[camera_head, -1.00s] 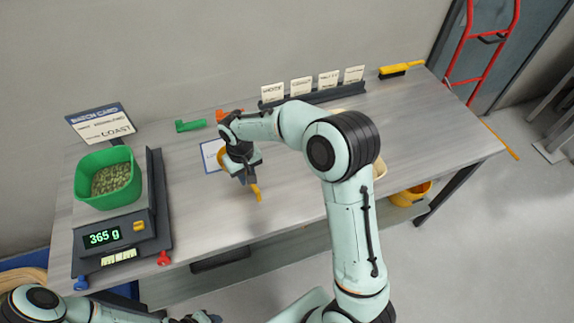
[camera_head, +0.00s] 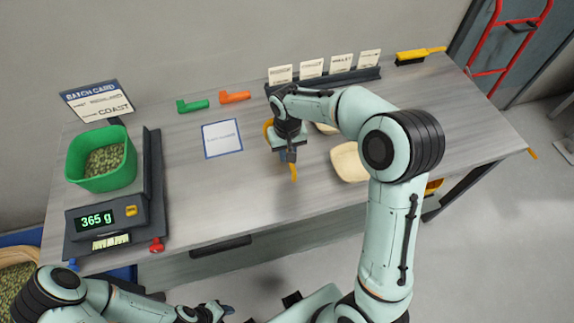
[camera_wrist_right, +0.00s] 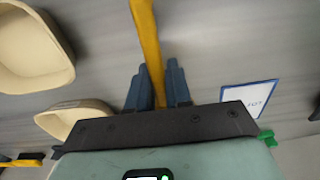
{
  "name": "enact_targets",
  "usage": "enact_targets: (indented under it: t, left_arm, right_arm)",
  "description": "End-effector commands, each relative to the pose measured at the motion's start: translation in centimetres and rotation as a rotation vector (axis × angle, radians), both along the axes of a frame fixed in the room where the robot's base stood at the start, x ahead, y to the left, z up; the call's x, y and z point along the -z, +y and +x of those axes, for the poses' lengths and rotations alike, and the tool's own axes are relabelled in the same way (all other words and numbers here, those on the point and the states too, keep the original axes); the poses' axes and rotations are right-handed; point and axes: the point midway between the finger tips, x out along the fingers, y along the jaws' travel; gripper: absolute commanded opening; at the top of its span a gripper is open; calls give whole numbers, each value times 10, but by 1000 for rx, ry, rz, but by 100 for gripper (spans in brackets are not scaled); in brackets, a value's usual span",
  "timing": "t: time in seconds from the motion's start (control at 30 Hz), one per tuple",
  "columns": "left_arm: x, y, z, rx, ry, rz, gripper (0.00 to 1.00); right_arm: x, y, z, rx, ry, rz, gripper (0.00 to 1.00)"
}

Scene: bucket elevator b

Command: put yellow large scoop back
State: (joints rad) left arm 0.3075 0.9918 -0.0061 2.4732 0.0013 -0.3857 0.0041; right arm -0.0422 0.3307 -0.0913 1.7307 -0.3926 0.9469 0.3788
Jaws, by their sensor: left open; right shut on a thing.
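My right gripper (camera_head: 289,158) is shut on the yellow large scoop (camera_head: 294,173) above the middle of the table. A bit of the scoop's yellow also shows behind the wrist, and most of it is hidden there. In the right wrist view, the yellow handle (camera_wrist_right: 147,40) runs between the two dark fingers (camera_wrist_right: 152,88). My left gripper (camera_head: 216,312) is open and empty, low in front of the table.
A green bin of pellets (camera_head: 101,160) stands on the scale (camera_head: 110,222), which reads 365 g. A green tool (camera_head: 192,106) and an orange one (camera_head: 235,97) lie at the back. Beige trays (camera_head: 350,163) are right of my gripper. A card rack (camera_head: 322,82) and yellow brush (camera_head: 421,54) stand behind.

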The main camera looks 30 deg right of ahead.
Motion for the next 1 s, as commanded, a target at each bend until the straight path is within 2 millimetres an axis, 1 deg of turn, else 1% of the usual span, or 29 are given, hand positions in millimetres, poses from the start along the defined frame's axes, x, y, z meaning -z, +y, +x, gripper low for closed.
enact_targets:
  t: [0.03, 0.1, 0.27, 0.4, 0.5, 0.6, 0.83, 0.93, 0.97, 1.0]
  left_arm:
    - [1, 0, -1, 0, 1, 0, 43]
    - [1, 0, -1, 0, 1, 0, 43]
    - [2, 0, -1, 0, 1, 0, 43]
    - [4, 0, -3, 0, 3, 0, 43]
    - [4, 0, -3, 0, 3, 0, 43]
    - [4, 0, -3, 0, 3, 0, 43]
    - [5, 0, -3, 0, 3, 0, 43]
    - [7, 0, -5, 0, 6, 0, 43]
    - [7, 0, -6, 0, 7, 0, 43]
    - [7, 0, -5, 1, 5, 0, 43]
  right_arm:
    - [10, 0, 0, 0, 2, -1, 0]
    - [18, 0, 0, 0, 0, 0, 0]
    - [30, 0, 0, -1, -1, -1, 0]
    - [53, 0, 0, -2, 2, -1, 0]
    - [64, 0, 0, -1, 1, 0, 0]
    - [68, 0, 1, -1, -2, 0, 0]
    - [68, 0, 1, -1, -3, -1, 0]
    - [71, 0, 0, -1, -2, 0, 0]
    - [72, 0, 0, -1, -2, 0, 22]
    - [71, 0, 0, -1, -2, 0, 35]
